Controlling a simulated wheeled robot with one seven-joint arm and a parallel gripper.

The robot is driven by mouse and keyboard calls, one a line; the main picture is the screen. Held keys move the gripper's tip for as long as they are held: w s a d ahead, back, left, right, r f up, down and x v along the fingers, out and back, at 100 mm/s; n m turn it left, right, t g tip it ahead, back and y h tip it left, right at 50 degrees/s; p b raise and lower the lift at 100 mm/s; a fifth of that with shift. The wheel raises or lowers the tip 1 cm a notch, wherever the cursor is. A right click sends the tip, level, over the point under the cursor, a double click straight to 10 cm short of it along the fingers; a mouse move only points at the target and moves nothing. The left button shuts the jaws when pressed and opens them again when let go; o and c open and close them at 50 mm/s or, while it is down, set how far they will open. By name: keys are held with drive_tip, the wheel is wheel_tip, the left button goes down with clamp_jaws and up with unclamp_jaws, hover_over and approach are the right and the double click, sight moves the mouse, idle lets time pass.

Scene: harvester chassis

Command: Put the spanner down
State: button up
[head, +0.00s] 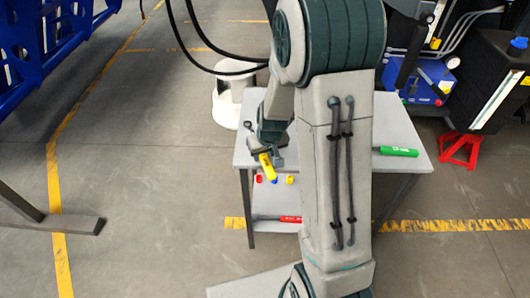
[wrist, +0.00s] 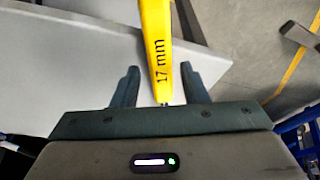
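The yellow spanner (wrist: 157,45), marked 17 mm, lies between the two fingers of my gripper (wrist: 160,85) in the wrist view. In the head view the spanner (head: 267,168) shows just below my gripper (head: 270,150), at the front left edge of the grey table (head: 246,152). I cannot tell whether it rests on the tabletop. My arm hides the middle of the table.
A green-handled tool (head: 396,151) lies on the table's right side. Small red and yellow items (head: 289,179) and a red tool (head: 290,219) show lower down, at the shelf. A red stand (head: 459,150) and a blue box (head: 415,85) are at right.

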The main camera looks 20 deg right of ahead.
drive_tip(key=shift+r, duration=0.1)
drive_tip(key=p+v, duration=0.1)
drive_tip(key=v, duration=1)
drive_tip(key=s+r, duration=0.4)
drive_tip(key=s, duration=0.4)
drive_tip(key=s+a+r+m, duration=0.1)
drive_tip(key=s+r, duration=0.3)
drive_tip(key=s, duration=0.4)
drive_tip(key=shift+s+a+r+g, duration=0.25)
drive_tip(key=shift+s+r+g, duration=0.05)
drive_tip(key=shift+s+r, duration=0.1)
drive_tip(key=shift+o, duration=0.4)
drive_tip(key=shift+w, duration=0.1)
